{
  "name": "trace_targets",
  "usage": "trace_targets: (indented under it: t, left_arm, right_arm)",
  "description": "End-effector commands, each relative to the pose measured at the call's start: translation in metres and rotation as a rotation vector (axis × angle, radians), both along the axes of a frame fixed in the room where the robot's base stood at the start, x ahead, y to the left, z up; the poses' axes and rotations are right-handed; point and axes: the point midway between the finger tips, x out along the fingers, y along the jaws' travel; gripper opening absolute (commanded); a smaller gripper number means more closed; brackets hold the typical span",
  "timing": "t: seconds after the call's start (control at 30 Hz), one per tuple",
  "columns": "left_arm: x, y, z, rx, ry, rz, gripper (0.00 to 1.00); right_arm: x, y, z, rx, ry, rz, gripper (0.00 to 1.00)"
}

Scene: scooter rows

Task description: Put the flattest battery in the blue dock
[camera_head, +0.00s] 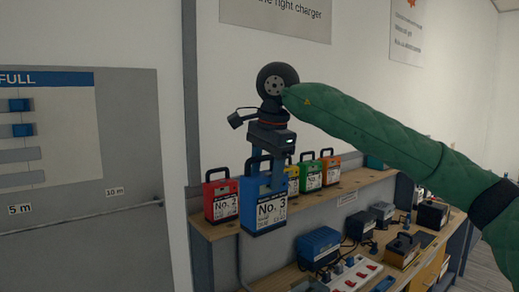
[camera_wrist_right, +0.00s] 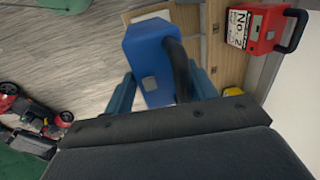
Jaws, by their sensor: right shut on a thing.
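My right gripper (camera_head: 266,172) is shut on the handle of a blue battery (camera_head: 264,214) with a white "No. 3" label. The battery hangs upright in front of the shelf. The right wrist view also shows its blue top and black handle (camera_wrist_right: 150,62) between the fingers (camera_wrist_right: 165,90). On the shelf stand a red battery (camera_head: 221,203), a green one (camera_head: 311,180) and an orange one (camera_head: 331,171); a yellow one (camera_head: 293,186) is partly hidden. Charge levels cannot be read. A blue-topped unit (camera_head: 319,241), which looks like the blue dock, sits on the bench below. My left gripper is out of view.
The wooden shelf (camera_head: 337,193) runs above the workbench (camera_head: 275,283). A power strip (camera_head: 354,275) and several dark chargers (camera_head: 382,211) crowd the bench. The right wrist view shows a red scooter (camera_wrist_right: 25,108) on the floor.

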Motion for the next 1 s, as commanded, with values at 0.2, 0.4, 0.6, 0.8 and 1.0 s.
trace_targets:
  t: [0.2, 0.4, 0.6, 0.8, 1.0]
  left_arm:
    - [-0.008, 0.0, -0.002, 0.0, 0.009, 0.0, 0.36]
    - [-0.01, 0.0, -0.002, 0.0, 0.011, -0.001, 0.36]
    - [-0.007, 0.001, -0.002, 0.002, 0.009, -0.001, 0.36]
    - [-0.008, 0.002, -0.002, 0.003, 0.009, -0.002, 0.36]
    - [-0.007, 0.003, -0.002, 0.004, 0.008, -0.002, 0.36]
  right_arm:
    - [-0.011, -0.019, -0.063, 0.001, 0.002, 0.085, 0.0]
    - [-0.022, -0.035, -0.122, 0.002, 0.001, 0.169, 0.0]
    - [-0.033, -0.051, -0.181, 0.001, 0.002, 0.25, 0.0]
    - [-0.043, -0.067, -0.239, 0.002, 0.001, 0.33, 0.0]
    - [-0.053, -0.082, -0.297, 0.002, 0.002, 0.411, 0.0]
